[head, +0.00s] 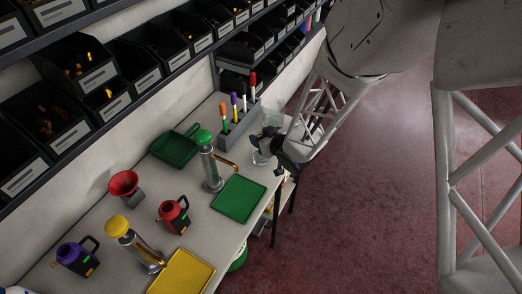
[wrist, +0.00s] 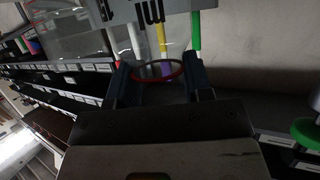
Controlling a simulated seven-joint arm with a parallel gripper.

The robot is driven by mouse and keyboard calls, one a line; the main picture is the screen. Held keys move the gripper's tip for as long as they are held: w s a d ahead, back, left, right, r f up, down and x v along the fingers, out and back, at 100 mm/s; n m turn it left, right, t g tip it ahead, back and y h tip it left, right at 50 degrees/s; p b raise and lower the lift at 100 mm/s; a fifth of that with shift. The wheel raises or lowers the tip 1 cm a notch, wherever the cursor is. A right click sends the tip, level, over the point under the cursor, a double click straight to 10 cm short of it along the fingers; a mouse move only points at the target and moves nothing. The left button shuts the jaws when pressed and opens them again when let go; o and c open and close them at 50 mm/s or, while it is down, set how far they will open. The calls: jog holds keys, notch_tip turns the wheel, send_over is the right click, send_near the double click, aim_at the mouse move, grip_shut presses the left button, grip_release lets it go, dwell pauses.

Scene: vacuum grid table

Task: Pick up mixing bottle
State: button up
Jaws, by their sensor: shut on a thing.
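My gripper (head: 272,146) is at the far right end of the table, just right of the grey marker holder. In the wrist view my gripper (wrist: 157,80) has its two dark fingers on either side of a clear, see-through vessel with a red ring (wrist: 157,77), and is shut on it. I take this vessel to be the mixing bottle. In the head view a clear part of it (head: 261,157) shows beside the fingers; the rest is hidden by my gripper or too transparent to make out. I cannot tell whether it touches the table.
The grey marker holder (head: 239,129) with several markers stands close left of my gripper. A green tray (head: 239,199), green-topped dispenser (head: 204,137), green dustpan (head: 175,149), red jug (head: 174,216) and yellow tray (head: 183,274) are nearer. Bin shelves (head: 135,66) line the wall.

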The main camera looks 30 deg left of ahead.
dwell(0.5)
jog(key=shift+r, duration=0.1)
grip_shut()
jog(key=s+d+r, duration=0.4)
jog(key=s+d, duration=0.7)
jog(key=shift+s+r, duration=0.2)
jog(key=shift+r, duration=0.15)
dwell(0.9)
dwell(0.5)
jog(key=shift+s, duration=0.15)
dwell(0.3)
